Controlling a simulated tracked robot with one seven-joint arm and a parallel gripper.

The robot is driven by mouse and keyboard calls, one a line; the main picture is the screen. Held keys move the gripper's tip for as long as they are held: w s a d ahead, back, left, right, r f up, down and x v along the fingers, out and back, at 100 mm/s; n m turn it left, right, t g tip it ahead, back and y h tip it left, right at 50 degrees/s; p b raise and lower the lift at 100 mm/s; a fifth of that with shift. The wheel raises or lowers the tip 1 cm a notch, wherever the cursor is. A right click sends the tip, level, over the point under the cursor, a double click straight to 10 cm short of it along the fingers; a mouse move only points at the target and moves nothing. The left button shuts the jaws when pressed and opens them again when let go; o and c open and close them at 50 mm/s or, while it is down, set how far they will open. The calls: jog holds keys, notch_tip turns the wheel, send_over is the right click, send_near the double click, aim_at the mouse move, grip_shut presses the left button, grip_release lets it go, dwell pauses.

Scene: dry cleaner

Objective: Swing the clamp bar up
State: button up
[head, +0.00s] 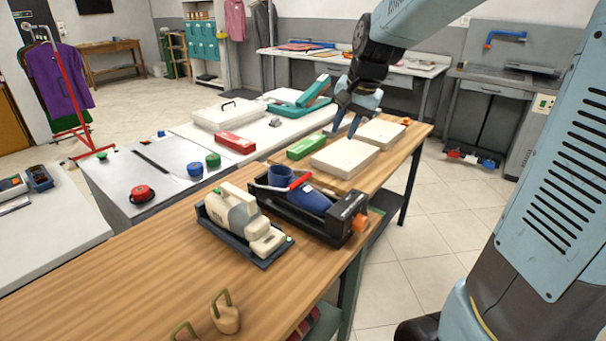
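A black device (346,212) with an orange knob stands on the wooden table. A dark bar with a red grip (299,182) lies low across it and looks most like the clamp bar, though I cannot be sure. A blue cup-like part (281,176) and a dark blue rounded item (310,199) sit in the device beside the bar. My gripper (346,128) is well behind and above the device, pointing down over the boxes. Its two fingers are apart with nothing visible between them. It does not touch the bar.
A beige machine on a dark tray (246,262) stands just left of the device. Cream boxes (345,157) and a green box (306,146) lie behind it. Weights with loop handles (226,318) stand in front. A teal hinged press (301,98) stands farther back. The front-left tabletop is clear.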

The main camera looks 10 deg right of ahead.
aim_at(304, 176)
jog(key=w+a+f+m+g, duration=0.1)
jog(key=w+a+f+m, duration=0.3)
jog(key=w+f, duration=0.65)
jog(key=shift+n+y, duration=0.3)
jog(key=shift+y, duration=0.1)
jog(key=x, duration=0.4)
jog(key=w+x, duration=0.1)
jog(key=x, duration=0.7)
jog(key=shift+w+a, duration=0.25)
jog(key=shift+a, duration=0.2)
jog(key=shift+r, duration=0.1)
grip_shut()
jog(key=shift+a, duration=0.1)
jog(key=shift+r, duration=0.1)
